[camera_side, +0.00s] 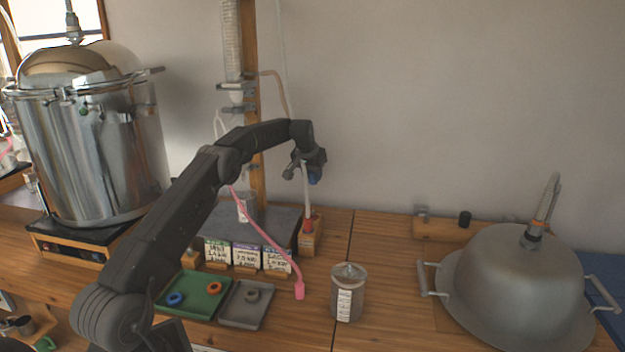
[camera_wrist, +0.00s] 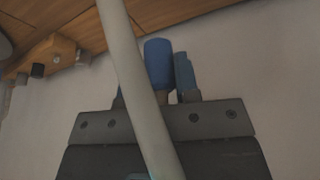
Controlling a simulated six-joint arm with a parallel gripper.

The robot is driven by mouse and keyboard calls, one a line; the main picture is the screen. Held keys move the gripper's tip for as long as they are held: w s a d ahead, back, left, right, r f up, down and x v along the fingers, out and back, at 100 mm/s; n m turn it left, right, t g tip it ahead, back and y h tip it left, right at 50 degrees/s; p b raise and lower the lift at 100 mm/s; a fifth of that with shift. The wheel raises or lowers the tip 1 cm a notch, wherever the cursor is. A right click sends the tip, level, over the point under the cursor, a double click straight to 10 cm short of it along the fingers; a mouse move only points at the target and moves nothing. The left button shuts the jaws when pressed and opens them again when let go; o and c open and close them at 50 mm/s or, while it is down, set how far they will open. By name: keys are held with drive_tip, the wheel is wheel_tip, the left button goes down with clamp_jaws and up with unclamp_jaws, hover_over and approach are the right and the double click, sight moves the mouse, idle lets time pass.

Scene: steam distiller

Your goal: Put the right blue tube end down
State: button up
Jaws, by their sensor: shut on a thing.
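The blue tube end (camera_side: 315,177) is held up high at the end of my arm, in front of the wall. It also shows in the wrist view (camera_wrist: 158,62), between my gripper's fingers. My gripper (camera_side: 309,166) is shut on it. A pale tube (camera_wrist: 132,75) crosses in front of the gripper in the wrist view and hides part of it. In the side view, a pale tube (camera_side: 307,195) runs below the gripper to a red piece (camera_side: 308,225) on a wooden block (camera_side: 310,241).
A pink hose (camera_side: 266,238) hangs down to the table. A green tray (camera_side: 205,303) and a grey tray (camera_side: 236,315) hold rings. A metal canister (camera_side: 347,293), a domed lid (camera_side: 520,280) and a large steel pot (camera_side: 95,150) stand around. A wooden block (camera_side: 440,229) stands along the wall.

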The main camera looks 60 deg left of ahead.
drive_tip(key=shift+r, duration=0.25)
drive_tip(key=shift+s+a, duration=0.25)
drive_tip(key=shift+s, duration=0.3)
drive_tip(key=s+f, duration=0.2)
drive_tip(key=s, duration=2.5)
drive_tip(key=w+d+f, duration=0.1)
drive_tip(key=w+f, duration=0.1)
drive_tip(key=w, duration=0.1)
drive_tip(key=w+d+f, duration=0.1)
drive_tip(key=w+f, duration=0.1)
drive_tip(key=w, duration=0.1)
drive_tip(key=w+d+f, duration=0.1)
drive_tip(key=w+f, duration=0.2)
drive_tip(key=w, duration=0.1)
drive_tip(key=shift+w+d, duration=0.1)
drive_tip(key=shift+d, duration=0.2)
drive_tip(key=shift+w+f, duration=0.15)
drive_tip(key=shift+f, duration=1.95)
drive_tip(key=shift+f, duration=0.1)
